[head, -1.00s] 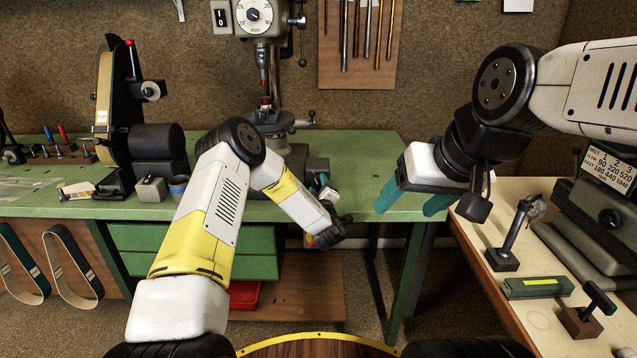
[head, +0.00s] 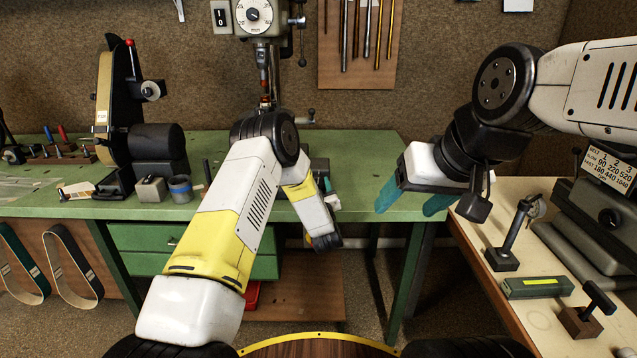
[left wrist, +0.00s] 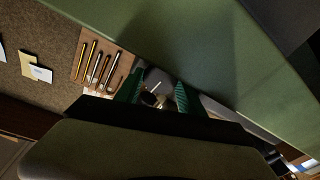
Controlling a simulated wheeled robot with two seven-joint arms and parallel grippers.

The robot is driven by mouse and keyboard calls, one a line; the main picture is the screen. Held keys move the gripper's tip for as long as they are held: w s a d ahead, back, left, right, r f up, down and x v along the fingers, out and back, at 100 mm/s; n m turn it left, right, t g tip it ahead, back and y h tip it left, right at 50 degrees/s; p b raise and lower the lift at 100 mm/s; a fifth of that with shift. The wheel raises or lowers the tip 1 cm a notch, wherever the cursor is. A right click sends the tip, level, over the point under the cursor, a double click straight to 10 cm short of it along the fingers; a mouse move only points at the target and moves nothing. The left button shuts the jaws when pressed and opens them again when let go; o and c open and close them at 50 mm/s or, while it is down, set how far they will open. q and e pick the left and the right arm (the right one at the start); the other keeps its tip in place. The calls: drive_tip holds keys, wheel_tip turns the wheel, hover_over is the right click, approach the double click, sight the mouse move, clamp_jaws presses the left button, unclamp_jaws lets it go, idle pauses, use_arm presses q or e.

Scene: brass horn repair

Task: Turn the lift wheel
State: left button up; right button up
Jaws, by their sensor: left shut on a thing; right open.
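My left gripper (left wrist: 158,92) is shut on a dark part with a pale metal knob, seen between its green fingers in the left wrist view; I take it to be the lift wheel (left wrist: 153,98). Most of the wheel is hidden by the fingers and hand. In the head view, my left gripper (head: 328,186) is mostly hidden behind its forearm, at the bench's front edge below the drill press (head: 262,55). The wheel cannot be made out there. My right gripper (head: 413,200) is open and empty, with teal fingers pointing down past the bench's right end.
A green bench (head: 375,160) holds a belt sander (head: 107,105) and small cups at left. A pale side bench (head: 530,325) at right holds metal tools and a grey machine. A tool board (head: 357,70) hangs behind. Bench top is clear at right.

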use_arm(q)
drive_tip(key=shift+f+m, duration=0.15)
drive_tip(key=shift+m, duration=0.55)
drive_tip(key=o, duration=1.1)
drive_tip(key=shift+c, duration=0.2)
drive_tip(key=shift+n, duration=0.3)
